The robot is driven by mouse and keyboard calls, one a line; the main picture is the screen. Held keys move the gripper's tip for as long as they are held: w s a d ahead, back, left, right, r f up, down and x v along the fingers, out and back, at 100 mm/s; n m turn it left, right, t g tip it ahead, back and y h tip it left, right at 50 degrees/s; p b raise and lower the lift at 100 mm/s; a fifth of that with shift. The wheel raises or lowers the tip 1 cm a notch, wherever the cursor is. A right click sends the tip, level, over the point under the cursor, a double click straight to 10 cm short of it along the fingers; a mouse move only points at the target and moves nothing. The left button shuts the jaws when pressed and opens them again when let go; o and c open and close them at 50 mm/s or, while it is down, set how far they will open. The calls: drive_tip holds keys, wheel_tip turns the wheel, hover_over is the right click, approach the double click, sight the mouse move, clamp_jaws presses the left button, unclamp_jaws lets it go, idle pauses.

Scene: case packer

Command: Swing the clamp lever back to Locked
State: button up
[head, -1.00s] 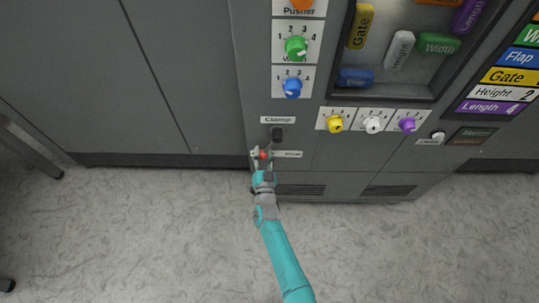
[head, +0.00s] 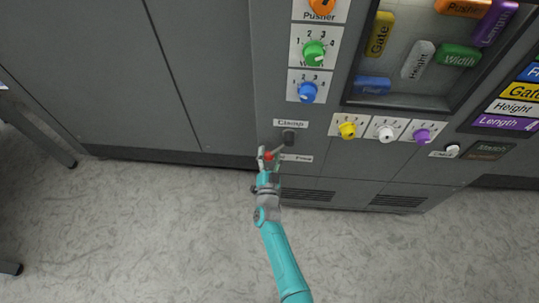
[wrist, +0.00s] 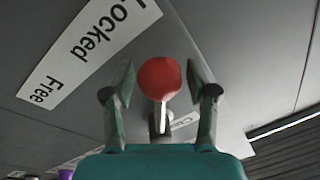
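The clamp lever is a grey arm on a dark pivot (head: 289,137), slanting down-left to a red ball knob (head: 268,156). My gripper (head: 268,158) is at the knob, on the low front of the machine. In the wrist view the red knob (wrist: 159,78) sits between my two fingers (wrist: 161,80), which are apart on either side, with what look like narrow gaps. A white plate (wrist: 88,48) reads "Locked" and "Free" there. In the head view only the "Free" end of this plate (head: 302,159) shows clearly; my gripper covers part of the rest.
The "Clamp" label (head: 290,123) is just above the pivot. A yellow knob (head: 347,130), a white knob (head: 386,133) and a blue knob (head: 308,92) are nearby on the panel. Open floor (head: 150,230) lies in front of the machine.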

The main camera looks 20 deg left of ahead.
drive_tip(key=shift+s+f, duration=0.1)
drive_tip(key=v, duration=1.2)
drive_tip(key=shift+d, duration=0.1)
idle(0.4)
drive_tip(key=s+d+r+n+g+h, duration=0.1)
drive_tip(key=s+d, duration=0.8)
drive_tip(key=d, duration=0.3)
drive_tip(key=s+d+r+n+h, duration=0.1)
drive_tip(key=s+d+r, duration=0.1)
drive_tip(key=s+d, duration=0.85)
drive_tip(key=s+d+r+g+h, duration=0.1)
drive_tip(key=s+d+r+h, duration=0.1)
drive_tip(key=s+d+r, duration=0.4)
drive_tip(key=s+d+r+g+h, duration=0.1)
drive_tip(key=s+d+r, duration=0.4)
drive_tip(key=s+r, duration=0.5)
drive_tip(key=shift+s+d+r+n+g+h, duration=0.25)
drive_tip(key=shift+d+r+n+g+h, duration=0.15)
drive_tip(key=shift+r+h, duration=0.4)
